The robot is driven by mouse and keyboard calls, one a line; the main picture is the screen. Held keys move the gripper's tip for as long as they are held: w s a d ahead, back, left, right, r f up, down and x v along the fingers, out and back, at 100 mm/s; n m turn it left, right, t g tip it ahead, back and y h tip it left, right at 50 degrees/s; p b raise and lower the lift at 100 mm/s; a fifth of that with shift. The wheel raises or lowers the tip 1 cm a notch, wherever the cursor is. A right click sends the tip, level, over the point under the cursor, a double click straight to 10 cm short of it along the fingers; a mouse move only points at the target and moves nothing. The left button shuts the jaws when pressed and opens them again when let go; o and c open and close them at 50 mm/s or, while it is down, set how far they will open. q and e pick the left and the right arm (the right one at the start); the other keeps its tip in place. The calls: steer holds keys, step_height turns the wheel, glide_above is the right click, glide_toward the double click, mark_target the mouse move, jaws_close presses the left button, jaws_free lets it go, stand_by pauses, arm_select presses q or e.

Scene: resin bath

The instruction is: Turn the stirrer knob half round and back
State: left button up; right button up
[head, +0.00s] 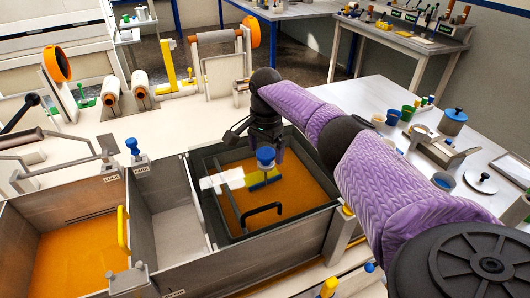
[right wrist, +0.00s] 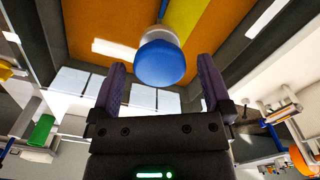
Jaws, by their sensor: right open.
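The stirrer knob (head: 265,156) is blue and round, on a pale collar above the orange resin bath (head: 298,190). A blue bar (head: 264,181) shows below it in the resin. My left gripper is not in view.
A black handle (head: 262,213) stands in the bath in front of the knob. A second orange tank with a yellow handle (head: 123,230) is at left. A blue-knobbed latch (head: 133,147) stands on the wall behind. Cups and a lidded pot (head: 453,121) are on the right table.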

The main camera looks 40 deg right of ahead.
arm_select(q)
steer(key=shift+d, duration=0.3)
arm_select(e)
steer(key=shift+f, duration=0.15)
